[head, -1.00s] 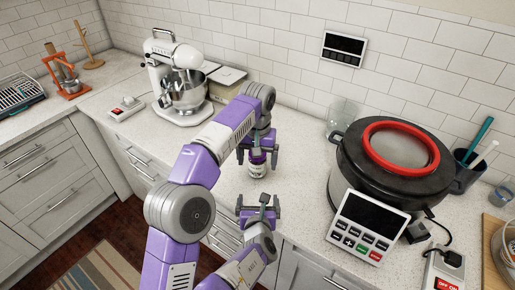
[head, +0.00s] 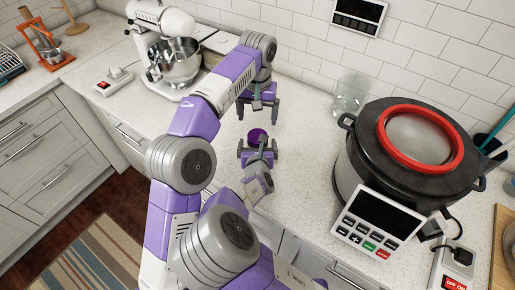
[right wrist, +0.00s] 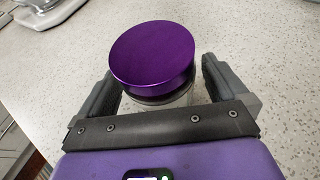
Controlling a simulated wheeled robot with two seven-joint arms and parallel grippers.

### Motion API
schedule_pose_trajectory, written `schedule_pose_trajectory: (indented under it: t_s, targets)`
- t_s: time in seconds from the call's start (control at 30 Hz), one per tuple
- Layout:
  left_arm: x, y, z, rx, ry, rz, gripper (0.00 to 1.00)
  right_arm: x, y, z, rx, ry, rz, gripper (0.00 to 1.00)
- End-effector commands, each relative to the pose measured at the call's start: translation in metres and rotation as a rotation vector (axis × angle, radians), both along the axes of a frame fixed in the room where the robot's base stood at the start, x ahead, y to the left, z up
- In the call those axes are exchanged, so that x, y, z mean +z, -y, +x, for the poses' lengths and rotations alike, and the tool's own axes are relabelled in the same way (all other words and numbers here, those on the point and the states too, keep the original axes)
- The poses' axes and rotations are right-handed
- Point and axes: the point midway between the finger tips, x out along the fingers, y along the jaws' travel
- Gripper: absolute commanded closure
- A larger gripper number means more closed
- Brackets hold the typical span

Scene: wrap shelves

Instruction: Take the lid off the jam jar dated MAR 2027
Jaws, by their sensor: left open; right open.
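The jam jar has a purple lid (head: 257,134) and stands upright on the counter. In the right wrist view the lid (right wrist: 150,52) sits on top of the jar, and a little of the clear glass jar (right wrist: 168,99) shows below it. No date can be read. My right gripper (head: 258,150) is open low at the jar's near side. Its fingers (right wrist: 158,85) stand on either side of the jar, and I cannot tell whether they touch it. My left gripper (head: 258,108) is open and empty, behind and above the jar in the head view.
A black pot-like cooker with a red ring (head: 410,145) and a control panel (head: 364,225) stands to the right. A clear glass (head: 351,95) is behind. A stand mixer (head: 168,50) stands at the back left. The counter (head: 307,145) right of the jar is clear.

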Motion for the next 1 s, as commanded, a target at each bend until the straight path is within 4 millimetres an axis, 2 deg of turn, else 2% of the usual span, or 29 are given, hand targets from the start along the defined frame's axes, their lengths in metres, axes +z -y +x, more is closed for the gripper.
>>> schedule_pose_trajectory:
  t_s: [0.33, 0.9, 1.0]
  targets:
    - [0.0001, 0.0000, 0.0000, 0.000, 0.000, 0.000, 0.09, -0.0022, -0.0001, 0.0042, 0.000, -0.001, 0.000, 0.00]
    - [0.0001, 0.0000, 0.0000, -0.001, 0.000, 0.000, 0.09, -0.0021, 0.0001, 0.0041, 0.000, -0.001, 0.000, 0.87]
    - [-0.0002, -0.0005, 0.0002, -0.026, 0.000, 0.000, 0.09, -0.0021, 0.0001, 0.0041, 0.000, -0.001, 0.000, 1.00]
